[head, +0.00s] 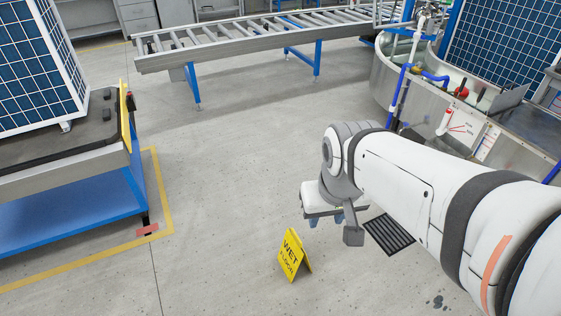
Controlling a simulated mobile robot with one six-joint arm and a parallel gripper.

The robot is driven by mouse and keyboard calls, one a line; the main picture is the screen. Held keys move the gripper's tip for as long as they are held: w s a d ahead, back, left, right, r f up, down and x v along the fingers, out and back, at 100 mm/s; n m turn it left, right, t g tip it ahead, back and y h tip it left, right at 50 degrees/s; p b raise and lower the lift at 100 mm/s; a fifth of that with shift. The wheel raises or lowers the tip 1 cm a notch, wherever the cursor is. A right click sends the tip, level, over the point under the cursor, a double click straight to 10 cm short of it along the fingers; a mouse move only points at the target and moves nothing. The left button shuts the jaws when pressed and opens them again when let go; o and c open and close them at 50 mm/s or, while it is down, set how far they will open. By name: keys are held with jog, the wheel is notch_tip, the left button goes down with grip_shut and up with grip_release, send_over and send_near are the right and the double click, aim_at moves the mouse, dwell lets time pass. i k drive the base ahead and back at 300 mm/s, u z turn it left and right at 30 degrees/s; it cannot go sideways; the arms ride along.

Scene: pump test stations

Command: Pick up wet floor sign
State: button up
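The yellow wet floor sign (293,254) stands open as a small tent on the grey floor, at the bottom middle of the head view. My gripper (326,220) hangs from the end of my white arm, just up and to the right of the sign in the picture. Part of the gripper is hidden behind a grey block of my wrist.
A dark floor grate (389,236) lies right of the sign. A blue cart (70,213) with a solar panel stands left, inside yellow floor tape. A roller conveyor (240,42) crosses the back. A tank with pipes (455,125) stands right. The middle floor is clear.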

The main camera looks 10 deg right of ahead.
aim_at(291, 254)
jog(key=z, duration=0.2)
jog(key=i, duration=0.95)
jog(key=z, duration=0.4)
